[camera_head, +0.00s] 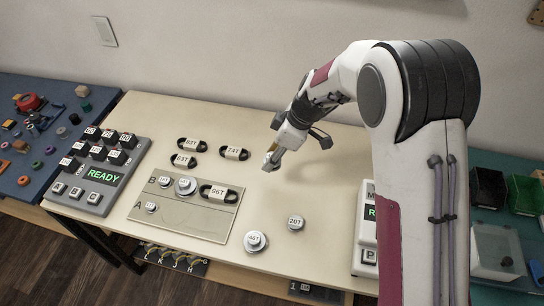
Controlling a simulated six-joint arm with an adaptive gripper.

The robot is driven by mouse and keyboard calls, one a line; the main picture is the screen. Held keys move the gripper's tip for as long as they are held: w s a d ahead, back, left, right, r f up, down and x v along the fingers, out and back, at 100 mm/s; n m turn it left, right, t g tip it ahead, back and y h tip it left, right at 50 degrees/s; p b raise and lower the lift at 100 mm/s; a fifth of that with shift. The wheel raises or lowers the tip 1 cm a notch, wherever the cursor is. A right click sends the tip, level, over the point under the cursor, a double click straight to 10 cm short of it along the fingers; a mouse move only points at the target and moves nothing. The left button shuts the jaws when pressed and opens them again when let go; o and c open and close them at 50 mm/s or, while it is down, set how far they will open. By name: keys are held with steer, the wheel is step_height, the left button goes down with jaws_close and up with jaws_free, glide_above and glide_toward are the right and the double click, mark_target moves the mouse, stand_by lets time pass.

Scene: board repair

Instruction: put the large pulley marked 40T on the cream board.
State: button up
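A large silver pulley (255,241) lies on the cream table near its front edge; its label looks like 40T, but the print is small. The cream board (206,228) lies flat to its left, with rows marked A and B. On the board are a larger pulley (186,186), small pulleys at the row B left end (165,182) and in row A (151,207), and a black belt marked 96T (219,194). My gripper (271,162) is above the table, up and right of the board, apart from the large pulley. Its fingertips are too small to judge.
A pulley marked 20T (295,222) lies right of the large pulley. Several belts, one marked 74T (234,153), lie behind the board. A keypad showing READY (103,175) stands left; another device (366,230) stands right, partly behind my arm.

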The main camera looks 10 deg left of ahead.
stand_by(0.3)
steer(key=s+a+n+g, duration=0.1)
steer(key=s+a+n, duration=0.2)
steer(key=s+a, duration=0.9)
steer(key=m+t, duration=0.1)
steer(key=m, duration=0.2)
glide_above(170, 213)
steer(key=d, duration=0.1)
steer(key=shift+d+r, duration=0.2)
steer(key=shift+r, duration=0.2)
steer(key=shift+f, duration=0.15)
steer(key=shift+f, duration=4.3)
steer(key=shift+f, duration=0.55)
steer(key=o, duration=1.1)
